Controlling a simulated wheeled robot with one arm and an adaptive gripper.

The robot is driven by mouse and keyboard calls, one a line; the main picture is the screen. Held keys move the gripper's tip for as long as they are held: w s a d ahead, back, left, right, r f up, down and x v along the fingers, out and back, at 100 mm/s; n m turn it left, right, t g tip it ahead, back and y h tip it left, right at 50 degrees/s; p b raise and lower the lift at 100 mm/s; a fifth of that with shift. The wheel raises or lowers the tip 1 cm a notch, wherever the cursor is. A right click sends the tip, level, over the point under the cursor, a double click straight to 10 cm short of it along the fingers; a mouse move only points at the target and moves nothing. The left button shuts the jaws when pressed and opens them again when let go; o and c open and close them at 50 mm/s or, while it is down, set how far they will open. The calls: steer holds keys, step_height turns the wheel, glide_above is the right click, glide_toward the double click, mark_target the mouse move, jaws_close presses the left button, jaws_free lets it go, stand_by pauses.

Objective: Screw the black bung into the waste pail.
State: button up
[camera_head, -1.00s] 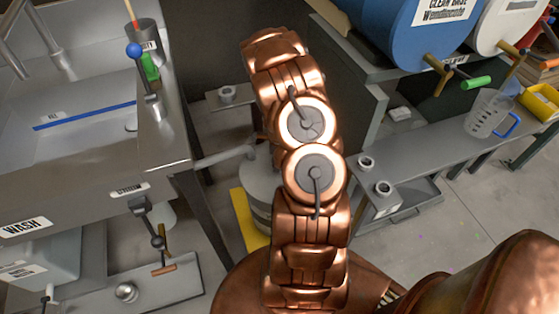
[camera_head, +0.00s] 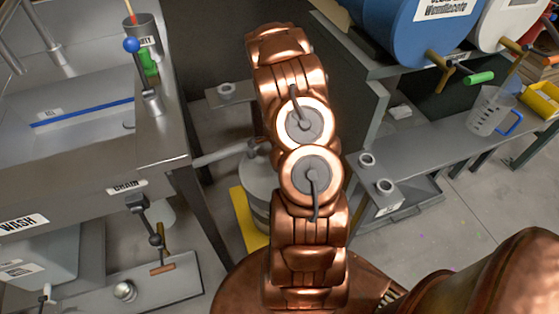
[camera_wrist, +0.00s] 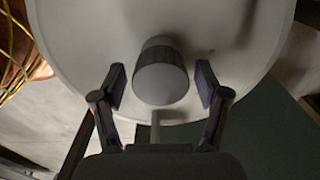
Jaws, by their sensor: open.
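In the wrist view a dark, ridged round bung (camera_wrist: 162,70) stands on the pale round top of the waste pail (camera_wrist: 85,35). My gripper (camera_wrist: 161,86) is open, with one pad on each side of the bung. A gap shows between each pad and the bung. I cannot tell how deep the bung sits in the pail's opening. In the head view the grey pail (camera_head: 258,180) stands low behind my arm, partly hidden. My arm covers the gripper and I cannot make out the bung there.
The steel sink (camera_head: 90,155) is left of the pail, with a pipe (camera_head: 222,155) running toward the pail. A yellow sheet (camera_head: 243,218) lies beside the pail. A shelf (camera_head: 430,150) with a measuring jug (camera_head: 490,112) is on the right. Open floor shows at lower right.

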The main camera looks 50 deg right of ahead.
steer(key=n, duration=0.3)
steer(key=shift+n+b, duration=0.35)
steer(key=shift+n, duration=0.05)
steer(key=n, duration=0.4)
steer(key=c, duration=1.1)
steer(key=m, duration=0.3)
steer(key=m+p, duration=0.1)
steer(key=m, duration=0.2)
steer(key=shift+m, duration=0.4)
steer(key=m+p, duration=0.1)
steer(key=m, duration=0.5)
steer(key=shift+m, duration=0.4)
